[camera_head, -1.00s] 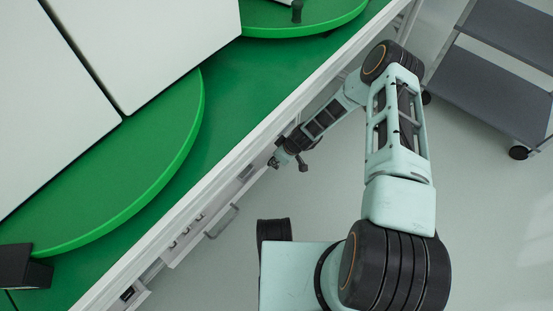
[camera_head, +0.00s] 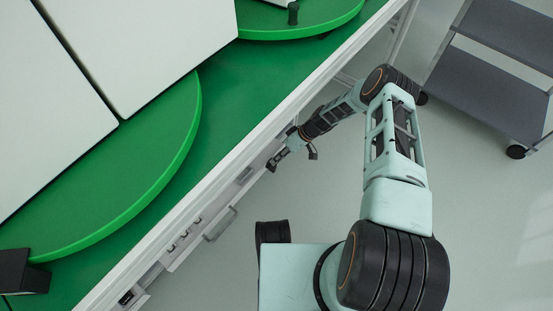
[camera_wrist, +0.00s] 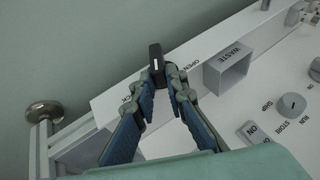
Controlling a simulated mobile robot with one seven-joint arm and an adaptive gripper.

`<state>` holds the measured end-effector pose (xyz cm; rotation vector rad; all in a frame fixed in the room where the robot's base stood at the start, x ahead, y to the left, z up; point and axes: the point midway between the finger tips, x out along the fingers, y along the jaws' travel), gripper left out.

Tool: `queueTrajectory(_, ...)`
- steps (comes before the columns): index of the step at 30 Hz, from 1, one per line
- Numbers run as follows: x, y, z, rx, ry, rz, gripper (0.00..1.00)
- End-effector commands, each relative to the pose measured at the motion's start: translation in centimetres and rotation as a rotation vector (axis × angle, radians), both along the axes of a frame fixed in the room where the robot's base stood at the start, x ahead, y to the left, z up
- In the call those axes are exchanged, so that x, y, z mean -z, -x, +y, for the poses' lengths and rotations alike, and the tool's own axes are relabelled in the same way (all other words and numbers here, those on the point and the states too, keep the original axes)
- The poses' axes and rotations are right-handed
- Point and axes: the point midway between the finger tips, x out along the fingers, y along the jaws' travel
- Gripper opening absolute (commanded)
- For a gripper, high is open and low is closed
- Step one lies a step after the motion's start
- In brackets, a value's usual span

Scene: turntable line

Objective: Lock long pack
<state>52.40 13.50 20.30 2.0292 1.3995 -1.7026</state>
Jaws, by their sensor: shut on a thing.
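A black lever (camera_wrist: 156,62) with a white line stands on the white panel in the wrist view. My gripper (camera_wrist: 165,84) is shut on it, with the blue-padded fingers on either side of its lower part. The word OPEN (camera_wrist: 190,68) shows to the lever's right. A partly hidden word ending in CK (camera_wrist: 130,104) shows to its left. In the head view my gripper (camera_head: 273,164) is small, at the front face of the green-topped bench (camera_head: 217,125). The lever cannot be made out there. I cannot tell which thing is the long pack.
A round metal knob (camera_wrist: 44,112) is at the left. Green turntables (camera_head: 165,165) carry large white slabs (camera_head: 150,45). A grey cart (camera_head: 490,85) stands right.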

Motion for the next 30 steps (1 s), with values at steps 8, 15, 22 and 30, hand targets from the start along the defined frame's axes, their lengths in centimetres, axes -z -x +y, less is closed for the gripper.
queueTrajectory(8,0.70,-0.27,-0.03,0.001,-0.069,0.087,0.00)
queueTrajectory(15,0.86,-0.37,-0.10,0.000,-0.107,0.138,0.00)
queueTrajectory(22,0.89,-0.38,-0.08,-0.001,-0.127,0.162,0.00)
queueTrajectory(30,0.90,-0.34,-0.01,-0.002,-0.133,0.170,0.00)
